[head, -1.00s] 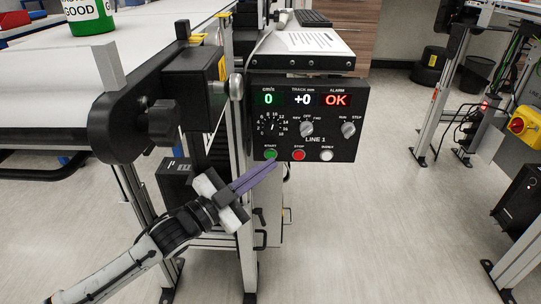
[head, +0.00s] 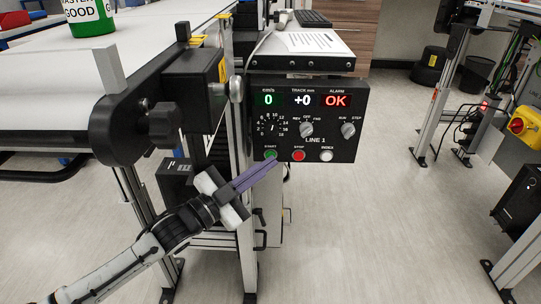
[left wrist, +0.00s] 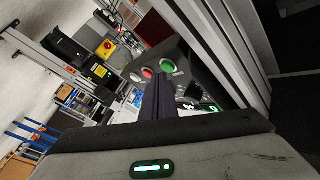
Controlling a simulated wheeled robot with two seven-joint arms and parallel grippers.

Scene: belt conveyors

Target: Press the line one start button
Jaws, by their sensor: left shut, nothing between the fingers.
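The black LINE 1 control panel (head: 308,120) hangs at the side of the conveyor. Its green START button (head: 270,154) sits at the lower left, left of the red STOP button (head: 299,155) and the pale INDEX button (head: 326,155). The speed display reads 0 and the alarm display reads OK. My left gripper (head: 275,161) is shut and empty, its purple fingertips just below the green button; I cannot tell if they touch it. In the left wrist view the fingers (left wrist: 155,98) point at the panel, with the green button (left wrist: 167,67) just beyond them. My right gripper is not in view.
The conveyor belt (head: 40,95) runs along the left, with a green-labelled container (head: 90,18) on it. A shelf with a paper sheet (head: 315,42) is above the panel. A frame post (head: 247,235) stands beside my left arm.

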